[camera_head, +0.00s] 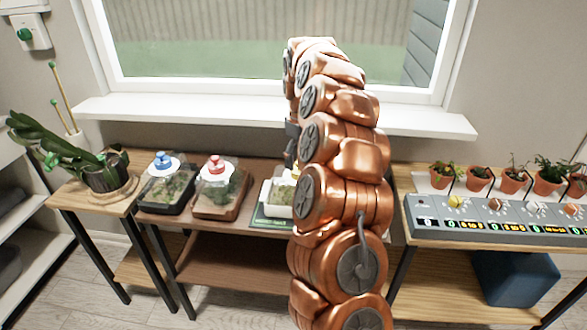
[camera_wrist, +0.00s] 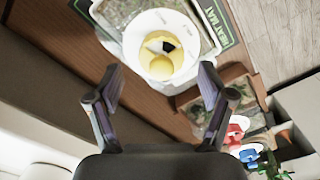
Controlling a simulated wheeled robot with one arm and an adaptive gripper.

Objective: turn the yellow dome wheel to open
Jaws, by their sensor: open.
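The yellow dome wheel (camera_wrist: 160,67) shows in the wrist view, set in a round white collar (camera_wrist: 180,28) on top of its dome. My gripper (camera_wrist: 158,68) is open, with its fingers apart and nothing between them. In the picture its tips lie on either side of the wheel and collar; I cannot tell the remaining height. In the head view my arm hides most of this dome, leaving the white tray's side (camera_head: 271,197) and a sliver of yellow (camera_head: 296,170) visible. The gripper itself is mostly hidden there behind the arm.
Domes with a blue wheel (camera_head: 161,158) and a red wheel (camera_head: 215,164) stand to the left on the brown table (camera_head: 190,219). A leafy potted plant (camera_head: 100,171) is further left. A grey control panel (camera_head: 490,219) and several small pots stand right. The window sill (camera_head: 215,115) runs behind.

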